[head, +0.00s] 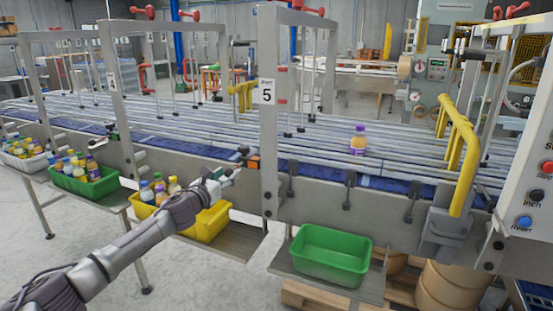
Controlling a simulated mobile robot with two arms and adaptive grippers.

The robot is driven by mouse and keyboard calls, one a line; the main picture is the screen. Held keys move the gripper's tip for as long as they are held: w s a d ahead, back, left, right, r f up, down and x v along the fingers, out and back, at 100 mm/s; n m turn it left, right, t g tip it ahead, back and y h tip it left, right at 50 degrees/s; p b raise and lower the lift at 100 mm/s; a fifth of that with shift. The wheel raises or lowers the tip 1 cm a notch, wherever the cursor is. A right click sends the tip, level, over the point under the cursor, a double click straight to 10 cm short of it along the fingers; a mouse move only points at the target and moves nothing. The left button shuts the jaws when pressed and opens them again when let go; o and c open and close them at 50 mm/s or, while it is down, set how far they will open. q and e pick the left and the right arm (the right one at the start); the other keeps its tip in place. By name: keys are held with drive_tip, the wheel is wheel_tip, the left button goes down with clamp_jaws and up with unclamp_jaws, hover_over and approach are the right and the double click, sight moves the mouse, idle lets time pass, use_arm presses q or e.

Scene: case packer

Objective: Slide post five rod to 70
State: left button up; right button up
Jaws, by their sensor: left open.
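Post five (267,130) is a grey upright with a white label "5", standing at the near side of the conveyor. Just left of it, a small block with orange and dark faces (254,163) sits at rail height; I cannot tell whether it is the end of the post's rod. My left gripper (234,172) reaches in from the lower left and is open, close to the left of that block. Whether the fingers touch it is too small to tell. No scale marking or 70 is readable. My right gripper is out of view.
A yellow bin (210,222) with bottles lies beneath my left arm. An empty green bin (330,255) sits right of post five. A yellow bent guard (460,150) and button panel (530,190) stand at right.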

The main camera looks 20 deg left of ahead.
use_arm(q)
drive_tip(key=shift+s, duration=1.15)
drive_tip(key=s, duration=0.4)
drive_tip(key=shift+s+a, duration=0.25)
drive_tip(key=shift+s, duration=0.1)
drive_tip(key=shift+f, duration=0.1)
